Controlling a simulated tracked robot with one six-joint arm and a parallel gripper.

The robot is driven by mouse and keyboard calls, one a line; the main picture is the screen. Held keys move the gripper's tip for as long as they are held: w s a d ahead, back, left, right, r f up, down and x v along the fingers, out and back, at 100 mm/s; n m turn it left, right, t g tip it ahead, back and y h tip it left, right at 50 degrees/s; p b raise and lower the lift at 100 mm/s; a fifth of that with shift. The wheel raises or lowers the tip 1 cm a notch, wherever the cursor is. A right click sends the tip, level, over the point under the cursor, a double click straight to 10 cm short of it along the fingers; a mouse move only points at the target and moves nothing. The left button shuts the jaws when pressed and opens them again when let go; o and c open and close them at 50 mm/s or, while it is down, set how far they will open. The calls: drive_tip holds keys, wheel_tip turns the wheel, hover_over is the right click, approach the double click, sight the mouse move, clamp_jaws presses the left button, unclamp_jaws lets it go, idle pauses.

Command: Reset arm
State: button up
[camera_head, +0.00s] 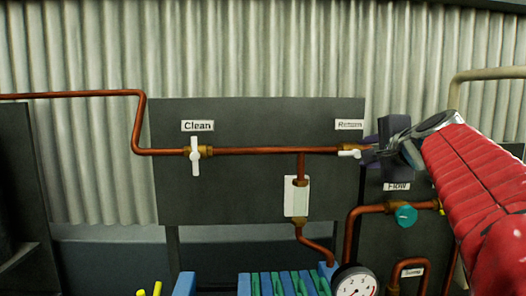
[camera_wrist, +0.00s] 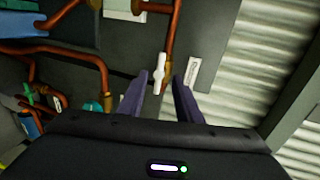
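My red arm reaches in from the right of the head view. My gripper (camera_head: 372,150) is at the right end of the grey panel, beside the white valve handle (camera_head: 349,153) under a white label (camera_head: 349,125) that is too small to read surely. That handle lies level, along the copper pipe. In the wrist view my gripper (camera_wrist: 161,77) has its two purple fingers apart. The white handle (camera_wrist: 161,66) shows between and beyond the fingertips, with gaps on both sides. I cannot tell if a finger touches it.
A second white handle (camera_head: 195,156) stands upright under the "Clean" label (camera_head: 198,126). Copper pipe (camera_head: 255,150) runs across the panel. A teal knob (camera_head: 406,215), a round gauge (camera_head: 355,281) and more pipes sit low at the right. A corrugated wall (camera_head: 250,45) stands behind.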

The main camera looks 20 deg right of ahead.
drive_tip(key=shift+a, duration=0.1)
drive_tip(key=s+a+f+n+g+y, duration=0.25)
drive_tip(key=a+f+n, duration=0.35)
drive_tip(key=a+f, duration=0.4)
drive_tip(key=s+a+f+n+g+y, duration=0.2)
drive_tip(key=s+a+f+n, duration=0.25)
drive_tip(key=a+f, duration=0.55)
drive_tip(key=s+a+f+n+g, duration=0.4)
drive_tip(key=s+a+f+n, duration=0.6)
drive_tip(key=s+f, duration=0.3)
drive_tip(key=shift+s+f, duration=0.35)
drive_tip(key=shift+f, duration=0.55)
drive_tip(key=shift+n, duration=0.25)
